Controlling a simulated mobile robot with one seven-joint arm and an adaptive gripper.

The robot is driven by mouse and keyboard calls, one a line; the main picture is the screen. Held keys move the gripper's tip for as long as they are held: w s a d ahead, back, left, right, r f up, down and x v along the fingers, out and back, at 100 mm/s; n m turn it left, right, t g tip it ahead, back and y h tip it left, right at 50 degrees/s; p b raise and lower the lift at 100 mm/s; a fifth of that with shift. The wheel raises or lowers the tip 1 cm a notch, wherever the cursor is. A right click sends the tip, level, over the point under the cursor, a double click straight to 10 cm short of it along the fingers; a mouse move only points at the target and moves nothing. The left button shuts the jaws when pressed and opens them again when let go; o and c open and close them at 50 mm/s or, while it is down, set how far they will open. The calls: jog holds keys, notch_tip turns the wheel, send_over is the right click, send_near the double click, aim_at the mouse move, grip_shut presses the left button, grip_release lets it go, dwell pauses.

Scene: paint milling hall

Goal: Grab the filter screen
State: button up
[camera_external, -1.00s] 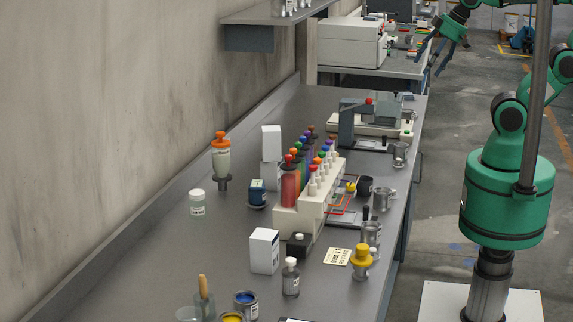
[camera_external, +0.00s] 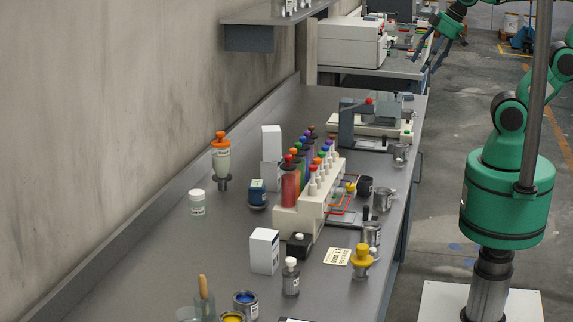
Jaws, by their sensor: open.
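My gripper (camera_external: 428,57) is at the top right, near the right edge of the far bench, fingers pointing down and apart, with nothing visible between them. It is small here, and I cannot tell its exact height or distance from the bench. I cannot pick out the filter screen for sure. Several small coloured items (camera_external: 405,40) lie on the far bench to the left of my gripper, too small to identify.
A white machine (camera_external: 350,42) stands on the far bench (camera_external: 385,66). The long grey bench (camera_external: 150,270) holds a cream rack (camera_external: 300,217) of coloured-capped bottles, a press-like device (camera_external: 347,122), white boxes (camera_external: 265,251) and paint cans (camera_external: 246,305).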

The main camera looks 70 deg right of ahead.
jog(key=w+a+r+n, duration=0.4)
jog(key=w+a+n, duration=0.2)
jog(key=w, duration=0.3)
jog(key=w+a+f+n+g+y+p, duration=0.1)
jog(key=w+a+n+g+p, duration=0.1)
jog(key=w+a+n, duration=0.75)
jog(key=w+a+f+n+g+p, duration=0.15)
jog(key=w+a+n, duration=0.25)
jog(key=w+a, duration=0.95)
jog(key=n+g+h+p, duration=0.1)
jog(key=n+g+p, duration=0.1)
jog(key=n, duration=1.6)
send_over(291, 258)
notch_tip(291, 258, down, 30)
jog(key=shift+w+d+r, duration=0.1)
jog(key=shift+w, duration=0.05)
jog(key=shift+a+f+n, duration=0.2)
jog(key=shift+f+n, duration=0.05)
jog(key=shift+f, duration=0.05)
